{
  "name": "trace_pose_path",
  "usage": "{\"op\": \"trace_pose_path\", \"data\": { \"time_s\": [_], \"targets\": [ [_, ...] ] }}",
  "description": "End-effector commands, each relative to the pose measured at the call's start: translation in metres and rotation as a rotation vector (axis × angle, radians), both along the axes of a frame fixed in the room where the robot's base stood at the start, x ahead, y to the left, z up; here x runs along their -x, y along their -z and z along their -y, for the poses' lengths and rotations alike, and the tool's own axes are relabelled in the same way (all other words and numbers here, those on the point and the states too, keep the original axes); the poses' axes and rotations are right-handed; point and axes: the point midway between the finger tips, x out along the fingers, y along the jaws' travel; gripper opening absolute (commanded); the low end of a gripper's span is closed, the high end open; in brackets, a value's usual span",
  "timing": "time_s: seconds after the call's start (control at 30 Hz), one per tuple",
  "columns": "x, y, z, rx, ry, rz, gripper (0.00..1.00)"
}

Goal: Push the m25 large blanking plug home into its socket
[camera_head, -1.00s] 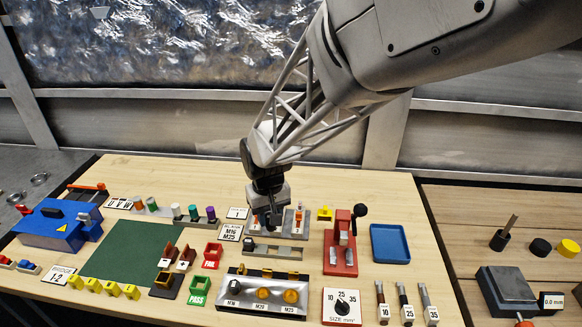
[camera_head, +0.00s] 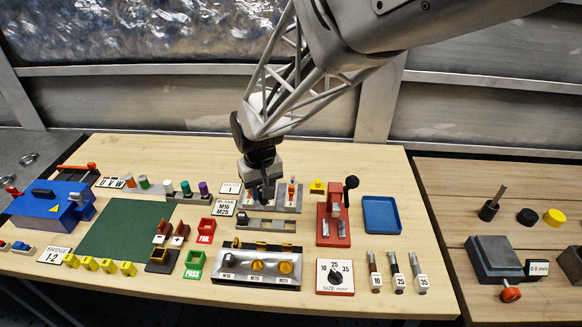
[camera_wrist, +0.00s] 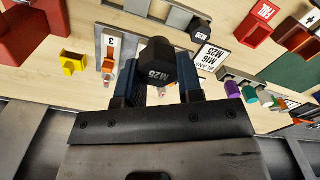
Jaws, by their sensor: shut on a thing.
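My gripper (camera_head: 264,200) is shut on the black M25 blanking plug (camera_wrist: 157,66). In the wrist view the plug sits between the fingertips with its M25 label facing the camera. In the head view the plug is too small and dark to make out clearly. My gripper is above the far edge of the grey plug rail (camera_head: 262,226). The socket plate (camera_head: 257,281), marked M16, M20 and M25, lies nearer the front edge. Its M25 socket (camera_head: 287,268) shows as an amber round at the right. The plug is well apart from it.
Another black plug (camera_wrist: 201,29) stands in the rail. A red press (camera_head: 333,222) stands right of my gripper, with a blue tray (camera_head: 382,214) beyond it. Red (camera_head: 206,230) and green (camera_head: 194,264) bins stand left of the socket plate. A size dial (camera_head: 335,277) lies to its right.

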Motion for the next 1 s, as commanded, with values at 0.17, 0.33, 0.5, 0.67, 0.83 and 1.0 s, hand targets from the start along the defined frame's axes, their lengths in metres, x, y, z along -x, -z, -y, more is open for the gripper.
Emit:
{"op": "trace_pose_path", "data": {
  "time_s": [0.17,0.33,0.5,0.67,0.83,1.0],
  "targets": [
    [0.005,-0.001,0.002,-0.001,-0.042,0.001,0.12],
    [0.015,-0.003,0.005,0.000,-0.146,0.001,0.12],
    [0.032,-0.005,0.011,0.000,-0.310,0.001,0.12],
    [0.050,-0.007,0.019,0.000,-0.494,0.000,0.12],
    [0.069,-0.008,0.027,0.000,-0.692,0.000,0.12],
    [0.088,-0.009,0.035,0.000,-0.889,0.001,0.12]
  ]
}}
